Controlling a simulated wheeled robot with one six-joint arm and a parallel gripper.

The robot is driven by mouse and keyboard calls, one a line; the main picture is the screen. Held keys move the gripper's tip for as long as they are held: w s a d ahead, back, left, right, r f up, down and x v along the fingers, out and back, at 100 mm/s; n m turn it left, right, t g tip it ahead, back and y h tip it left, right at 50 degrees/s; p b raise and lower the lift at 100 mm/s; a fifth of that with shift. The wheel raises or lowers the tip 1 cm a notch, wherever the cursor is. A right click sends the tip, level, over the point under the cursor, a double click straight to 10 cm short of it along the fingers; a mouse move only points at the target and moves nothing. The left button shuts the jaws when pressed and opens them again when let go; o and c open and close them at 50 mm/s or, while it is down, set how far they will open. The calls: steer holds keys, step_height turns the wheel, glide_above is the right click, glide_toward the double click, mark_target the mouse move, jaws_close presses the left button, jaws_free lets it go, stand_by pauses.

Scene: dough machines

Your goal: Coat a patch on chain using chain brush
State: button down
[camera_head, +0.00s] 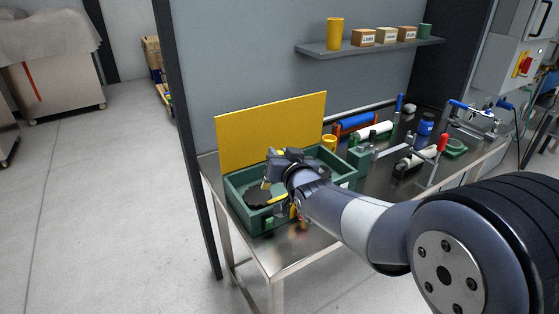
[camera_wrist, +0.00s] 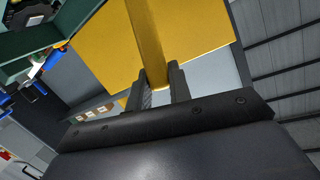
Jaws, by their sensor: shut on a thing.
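My gripper (camera_head: 274,170) is above the green tray (camera_head: 240,207) on the steel table. In the wrist view my gripper (camera_wrist: 161,82) is shut on a yellow handle (camera_wrist: 147,40), apparently the chain brush's; its bristle end is not in view. In the head view the gripper and arm hide much of the brush. A dark round toothed part (camera_head: 258,199) lies in the tray, below and left of the gripper. I cannot make out the chain or any coated patch on it. I cannot tell if the brush touches anything.
A yellow panel (camera_head: 262,128) stands upright behind the tray. A yellow cup (camera_head: 329,143), rollers (camera_head: 372,134), a blue jar (camera_head: 425,124) and a clamp-like tool (camera_head: 474,117) crowd the table to the right. A shelf (camera_head: 365,46) hangs above.

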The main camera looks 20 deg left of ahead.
steer(key=shift+r+p, duration=0.55)
steer(key=shift+r, duration=0.9)
steer(key=shift+s+f, duration=0.1)
